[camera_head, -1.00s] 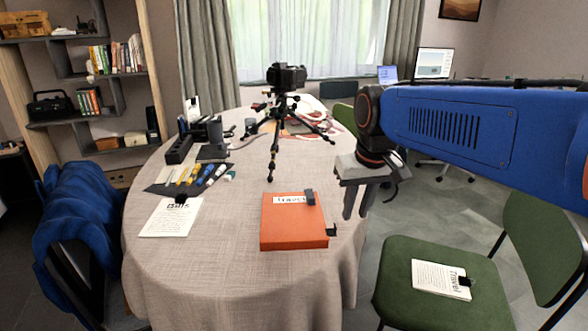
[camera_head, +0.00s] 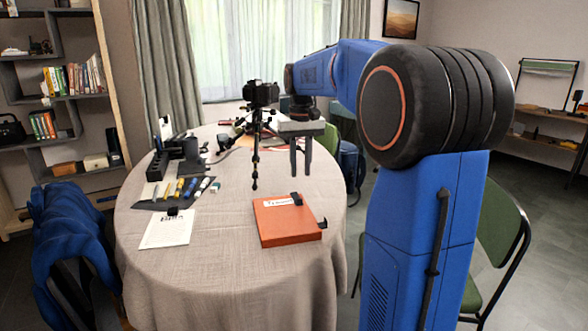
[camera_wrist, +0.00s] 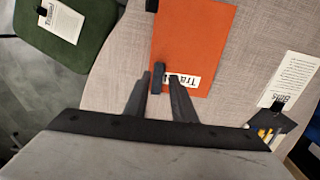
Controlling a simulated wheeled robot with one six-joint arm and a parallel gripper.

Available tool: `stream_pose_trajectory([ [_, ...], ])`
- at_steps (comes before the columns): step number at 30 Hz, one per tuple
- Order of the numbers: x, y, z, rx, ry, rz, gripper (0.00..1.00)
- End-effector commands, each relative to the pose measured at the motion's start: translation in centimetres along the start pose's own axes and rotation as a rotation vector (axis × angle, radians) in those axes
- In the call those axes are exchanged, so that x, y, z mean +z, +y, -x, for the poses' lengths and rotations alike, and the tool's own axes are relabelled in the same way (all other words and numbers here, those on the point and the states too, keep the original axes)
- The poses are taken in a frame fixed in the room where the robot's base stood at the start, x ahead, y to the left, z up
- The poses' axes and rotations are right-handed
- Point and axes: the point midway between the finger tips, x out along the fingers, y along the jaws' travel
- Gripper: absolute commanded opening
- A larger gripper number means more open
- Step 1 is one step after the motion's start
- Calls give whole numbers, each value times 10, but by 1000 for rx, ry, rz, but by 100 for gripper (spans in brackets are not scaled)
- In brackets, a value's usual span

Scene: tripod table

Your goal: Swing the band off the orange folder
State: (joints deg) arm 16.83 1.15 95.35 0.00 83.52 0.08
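The orange folder (camera_head: 283,224) lies flat on the round table, with a white label near its far edge. A dark upright strip (camera_head: 296,198) sits at that edge beside the label, and another dark piece (camera_head: 322,223) sits at the right edge; I cannot tell which belongs to the band. In the wrist view the folder (camera_wrist: 190,40) shows with one dark strip (camera_wrist: 159,78) near the label. My gripper (camera_head: 300,174) points down, raised above and beyond the folder's far edge. Its fingers (camera_wrist: 160,78) are apart, and the strip appears between their tips in the wrist view. Nothing is held.
A camera on a tripod (camera_head: 255,145) stands just left of my gripper. A paper sheet (camera_head: 168,228), pens (camera_head: 180,188) and a black holder (camera_head: 180,155) are on the table's left. Green chairs (camera_head: 500,225) stand at the right. The near tablecloth is clear.

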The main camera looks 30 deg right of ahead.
Motion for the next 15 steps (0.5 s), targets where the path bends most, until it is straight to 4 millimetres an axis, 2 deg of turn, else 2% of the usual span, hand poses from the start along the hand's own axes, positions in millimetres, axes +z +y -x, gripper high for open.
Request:
stream_pose_trajectory([
  [15, 0, 0, -35, 0, -1, 0, 23],
])
